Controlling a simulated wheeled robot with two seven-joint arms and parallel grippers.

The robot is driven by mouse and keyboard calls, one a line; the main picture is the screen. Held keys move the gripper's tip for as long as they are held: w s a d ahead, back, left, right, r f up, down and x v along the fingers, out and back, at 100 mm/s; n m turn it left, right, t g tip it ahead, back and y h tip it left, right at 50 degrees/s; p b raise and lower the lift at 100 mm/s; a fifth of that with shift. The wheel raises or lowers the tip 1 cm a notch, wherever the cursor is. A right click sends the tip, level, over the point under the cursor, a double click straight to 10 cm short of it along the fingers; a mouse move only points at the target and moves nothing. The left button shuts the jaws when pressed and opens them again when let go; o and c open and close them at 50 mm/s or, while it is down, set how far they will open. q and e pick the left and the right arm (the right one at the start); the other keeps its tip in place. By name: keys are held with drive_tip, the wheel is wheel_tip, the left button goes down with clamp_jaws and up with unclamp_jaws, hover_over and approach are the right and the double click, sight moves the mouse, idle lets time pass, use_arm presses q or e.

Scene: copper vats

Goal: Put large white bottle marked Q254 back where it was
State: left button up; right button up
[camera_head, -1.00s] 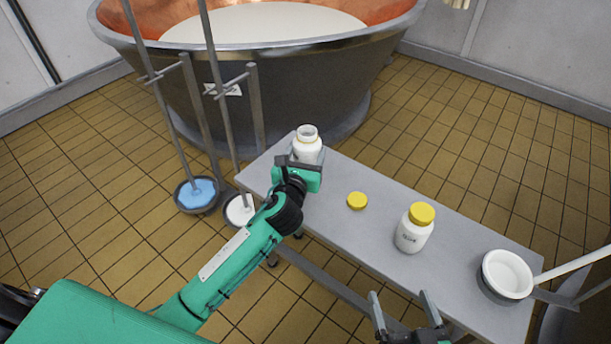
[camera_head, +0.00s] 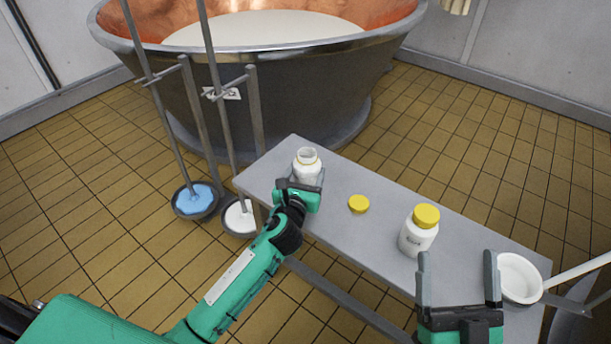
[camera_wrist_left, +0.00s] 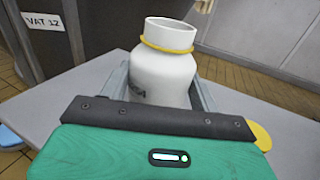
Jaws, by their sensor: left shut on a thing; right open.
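A white bottle without a lid (camera_head: 307,166) stands near the left end of the grey table, held in my left gripper (camera_head: 303,182). In the left wrist view the open-topped bottle (camera_wrist_left: 166,70) has a yellow ring at its neck and dark, partly hidden marking; the jaws are on either side of it. A second white bottle with a yellow cap (camera_head: 418,235) stands further right, its marking too small to read for sure. A loose yellow lid (camera_head: 359,204) lies on the table between them. My right gripper (camera_head: 458,275) is open and empty, near the table's front edge.
The grey table (camera_head: 385,180) has free room behind the lid. A white ladle bowl (camera_head: 519,278) with a long handle is at its right end. A copper-lined vat (camera_head: 270,85) stands behind. Two poles end in blue (camera_head: 195,199) and white (camera_head: 239,217) discs at left.

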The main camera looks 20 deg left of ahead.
use_arm(q)
drive_tip(key=shift+f, duration=0.1)
use_arm(e)
drive_tip(key=shift+r, duration=0.1)
use_arm(q)
drive_tip(key=o, duration=1.2)
use_arm(e)
drive_tip(key=shift+r, duration=0.15)
